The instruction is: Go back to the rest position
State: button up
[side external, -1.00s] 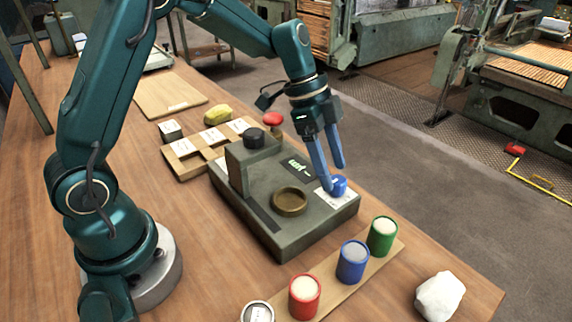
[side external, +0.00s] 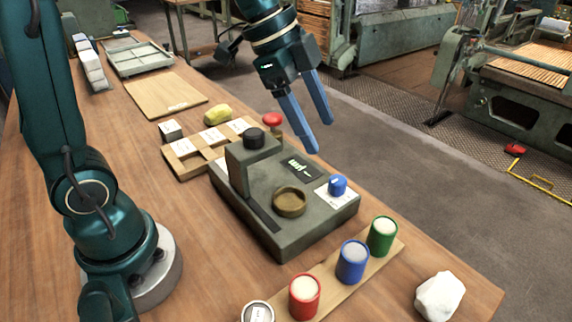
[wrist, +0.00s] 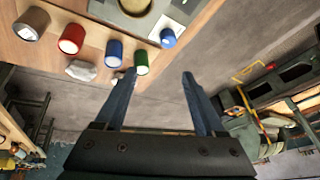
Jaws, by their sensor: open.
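My gripper (side external: 321,140) is open and empty, with its two blue fingers spread apart. In the side external view it hangs in the air above the far right side of the grey-green machine (side external: 300,230). A small blue piece (side external: 338,186) sits on the white label at the machine's right corner, clear of the fingers. In the wrist view the blue piece (wrist: 168,38) lies beyond the fingers (wrist: 158,85), near the top.
A red can (side external: 304,297), a blue can (side external: 351,262) and a green can (side external: 381,236) stand on a wooden strip in front. A white lump (side external: 440,297) lies at the right. A red knob (side external: 272,119), a yellow lump (side external: 218,115) and a wooden board (side external: 165,97) are farther back.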

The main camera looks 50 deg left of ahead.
jog(key=s+a+f+n+t+y, duration=0.1)
jog(key=s+a+n, duration=0.1)
jog(key=s+n, duration=0.4)
jog(key=s+a+f+n+y, duration=0.1)
jog(key=s+a+n+y, duration=0.1)
jog(key=s+n, duration=0.4)
jog(key=shift+s+f+n+t, duration=0.3)
jog(key=shift+s+f+t, duration=0.1)
jog(key=shift+s, duration=0.7)
